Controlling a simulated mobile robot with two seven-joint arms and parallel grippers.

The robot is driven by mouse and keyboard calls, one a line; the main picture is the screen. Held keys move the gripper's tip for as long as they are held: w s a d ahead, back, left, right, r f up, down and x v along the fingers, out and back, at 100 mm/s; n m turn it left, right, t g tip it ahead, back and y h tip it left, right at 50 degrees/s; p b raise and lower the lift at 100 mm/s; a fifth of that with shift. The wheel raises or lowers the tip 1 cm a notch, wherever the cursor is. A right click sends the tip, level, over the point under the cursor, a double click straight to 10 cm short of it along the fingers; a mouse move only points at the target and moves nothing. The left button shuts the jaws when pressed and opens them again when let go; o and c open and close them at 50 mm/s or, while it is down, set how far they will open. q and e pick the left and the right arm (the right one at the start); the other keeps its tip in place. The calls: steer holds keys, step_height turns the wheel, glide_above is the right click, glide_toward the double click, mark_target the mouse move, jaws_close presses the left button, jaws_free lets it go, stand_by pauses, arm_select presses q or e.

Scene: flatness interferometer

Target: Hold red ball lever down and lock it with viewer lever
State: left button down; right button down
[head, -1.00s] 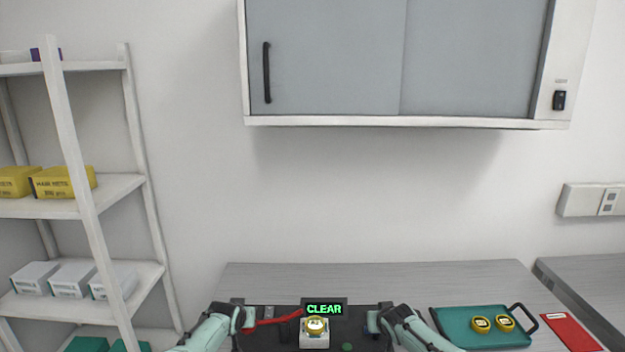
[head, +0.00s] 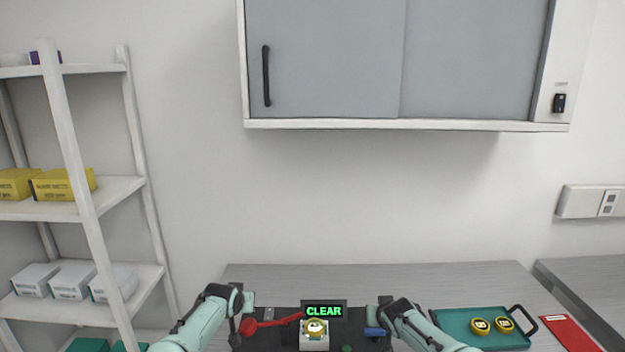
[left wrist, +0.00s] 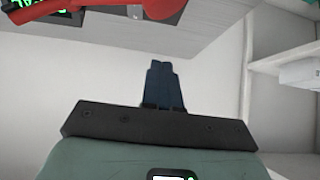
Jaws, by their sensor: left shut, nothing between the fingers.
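The black instrument (head: 282,342) sits on the bench and its display (head: 324,311) reads CLEAR in green. The red ball lever (head: 249,326) lies at its left, its arm slanting up to the right. The blue lever (head: 375,332), seemingly the viewer lever, is at its right. My left gripper (head: 248,299) is just above the red ball in the head view, apart from it. In the left wrist view its fingers (left wrist: 163,82) are shut and empty, with the red ball (left wrist: 163,8) at the top edge. My right gripper (head: 385,304) is above the blue lever; its fingers are unclear.
A teal tray (head: 455,328) with two gold pieces and a red booklet (head: 569,333) lie to the right. White shelves (head: 110,192) stand at the left. The bench behind the instrument is clear.

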arm_select(q)
steer(key=shift+r, duration=2.05)
